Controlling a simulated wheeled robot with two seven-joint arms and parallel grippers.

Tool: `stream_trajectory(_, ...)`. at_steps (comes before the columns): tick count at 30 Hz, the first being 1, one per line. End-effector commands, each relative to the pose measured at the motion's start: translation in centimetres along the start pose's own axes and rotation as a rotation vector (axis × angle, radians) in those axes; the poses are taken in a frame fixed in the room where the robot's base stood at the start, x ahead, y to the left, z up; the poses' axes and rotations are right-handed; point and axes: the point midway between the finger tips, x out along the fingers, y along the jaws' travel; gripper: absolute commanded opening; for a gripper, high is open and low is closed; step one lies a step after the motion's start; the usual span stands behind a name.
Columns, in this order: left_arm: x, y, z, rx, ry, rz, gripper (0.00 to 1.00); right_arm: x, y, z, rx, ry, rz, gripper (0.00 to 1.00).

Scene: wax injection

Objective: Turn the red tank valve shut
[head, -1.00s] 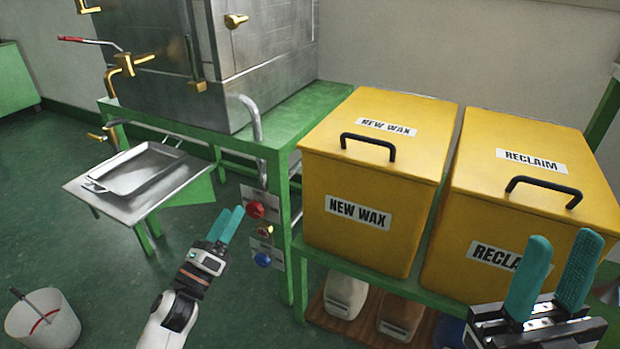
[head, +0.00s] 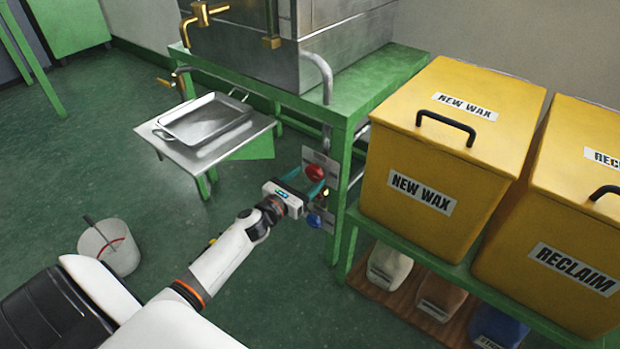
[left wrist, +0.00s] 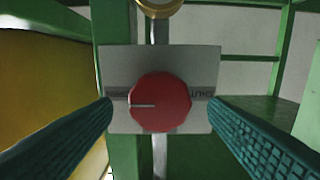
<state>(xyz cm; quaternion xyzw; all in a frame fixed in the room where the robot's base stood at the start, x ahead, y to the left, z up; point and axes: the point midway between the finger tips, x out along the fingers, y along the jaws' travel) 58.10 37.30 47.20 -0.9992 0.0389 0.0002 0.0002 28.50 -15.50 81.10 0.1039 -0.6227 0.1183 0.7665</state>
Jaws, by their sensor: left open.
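The red tank valve (head: 316,172) is a round knob on a grey plate on the green stand's front leg. In the left wrist view the red knob (left wrist: 160,102) faces me, with a white line pointing left toward a label too dim to read. An upside-down "SHUT" label is at the right. My left gripper (head: 309,186) is at the plate, open. Its teal fingers (left wrist: 160,125) are on either side of the knob, with a gap showing on each side; whether they touch it is unclear. My right gripper is out of view.
Below the red knob are a small brass fitting (head: 325,192) and a blue knob (head: 315,221). Yellow bins, NEW WAX (head: 400,160) and RECLAIM (head: 530,230), stand on the right. A metal tray (head: 205,120) is at the left, and a bucket (head: 122,257) stands on the floor.

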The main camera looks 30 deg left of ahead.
Motion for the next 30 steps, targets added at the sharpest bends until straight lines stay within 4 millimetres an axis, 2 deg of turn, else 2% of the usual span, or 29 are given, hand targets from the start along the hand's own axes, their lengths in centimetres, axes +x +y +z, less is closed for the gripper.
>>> stream_trajectory(6,1.8,0.0,0.0,0.001,0.001,0.001,0.68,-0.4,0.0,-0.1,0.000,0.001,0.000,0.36)
stream_trajectory(14,1.9,0.0,0.0,0.000,0.000,0.000,0.68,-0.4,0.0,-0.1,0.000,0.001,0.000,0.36)
stream_trajectory(15,1.9,0.0,0.0,0.000,0.000,0.000,0.66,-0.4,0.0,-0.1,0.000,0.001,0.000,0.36)
stream_trajectory(17,1.9,0.0,0.0,0.000,0.000,0.000,0.57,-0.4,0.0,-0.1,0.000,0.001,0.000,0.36)
stream_trajectory(23,1.9,0.0,0.0,0.000,0.000,0.000,0.24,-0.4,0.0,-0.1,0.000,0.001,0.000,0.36)
stream_trajectory(30,1.9,0.0,-0.1,-0.020,0.000,0.000,0.23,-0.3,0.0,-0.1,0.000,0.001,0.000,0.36)
